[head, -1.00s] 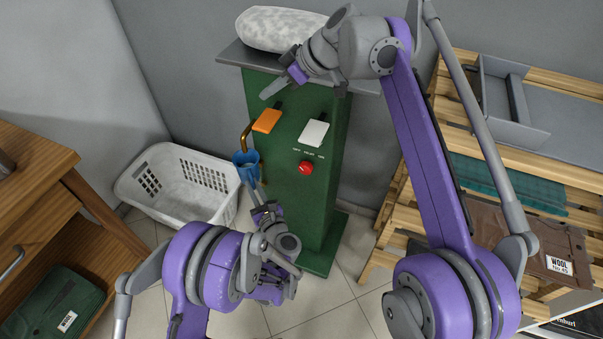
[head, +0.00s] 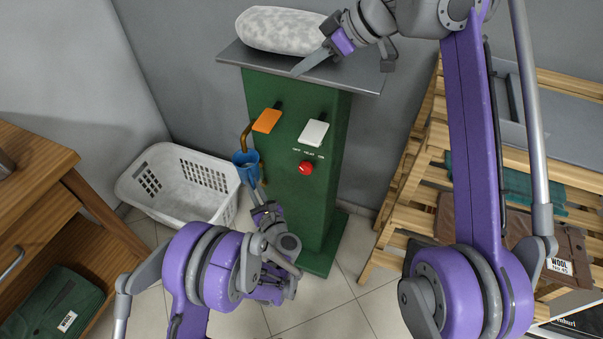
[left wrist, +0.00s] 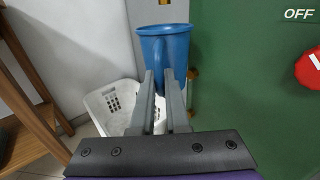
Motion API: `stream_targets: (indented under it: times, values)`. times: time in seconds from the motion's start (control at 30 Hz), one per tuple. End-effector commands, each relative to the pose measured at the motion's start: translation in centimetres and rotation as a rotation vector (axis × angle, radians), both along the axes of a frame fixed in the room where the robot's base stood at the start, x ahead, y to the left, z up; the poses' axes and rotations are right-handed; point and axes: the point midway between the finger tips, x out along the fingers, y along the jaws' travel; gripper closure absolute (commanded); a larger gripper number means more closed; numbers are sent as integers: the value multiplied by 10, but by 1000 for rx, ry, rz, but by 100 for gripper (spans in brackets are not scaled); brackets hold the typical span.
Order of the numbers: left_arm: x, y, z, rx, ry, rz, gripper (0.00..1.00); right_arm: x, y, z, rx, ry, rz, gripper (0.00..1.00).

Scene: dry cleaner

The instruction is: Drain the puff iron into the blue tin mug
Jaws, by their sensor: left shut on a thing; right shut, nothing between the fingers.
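The puff iron is a green cabinet (head: 290,200) with a grey top plate (head: 362,78) and a pale speckled puff (head: 285,30). Its front has an orange lever (head: 267,121), a white lever (head: 313,132) and a red knob (head: 306,168). A brass pipe (head: 246,132) bends down at its left side. The blue tin mug (head: 246,170) is upright below the pipe; it also shows in the left wrist view (left wrist: 165,52). My left gripper (head: 257,192) is shut on the mug. My right gripper (head: 303,68) is shut and empty, by the plate's front edge. The mug's inside is unclear.
A white laundry basket (head: 160,195) stands on the floor behind the mug. A wooden shelf unit (head: 50,160) is at the left. A slatted wooden rack (head: 400,180) with folded cloths is at the right.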

Motion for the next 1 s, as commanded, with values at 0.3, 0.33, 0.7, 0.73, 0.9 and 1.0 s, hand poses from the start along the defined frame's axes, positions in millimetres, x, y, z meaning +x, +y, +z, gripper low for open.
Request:
stream_targets:
  times: [0.3,0.33,0.7,0.73,0.9,1.0]
  values:
    - [0,0,0,0,0,0,100,0,0,0,0,0,0,100]
    - [0,0,0,0,0,0,100,0,0,0,0,0,0,100]
    - [-15,6,-2,0,0,0,100,1,0,-7,0,2,0,100]
    - [-16,6,-2,0,0,0,100,2,0,-7,0,2,0,100]
    - [-26,10,-3,0,0,0,100,2,0,-11,0,3,0,100]
    - [-32,12,-4,0,0,0,100,3,0,-14,0,3,0,100]
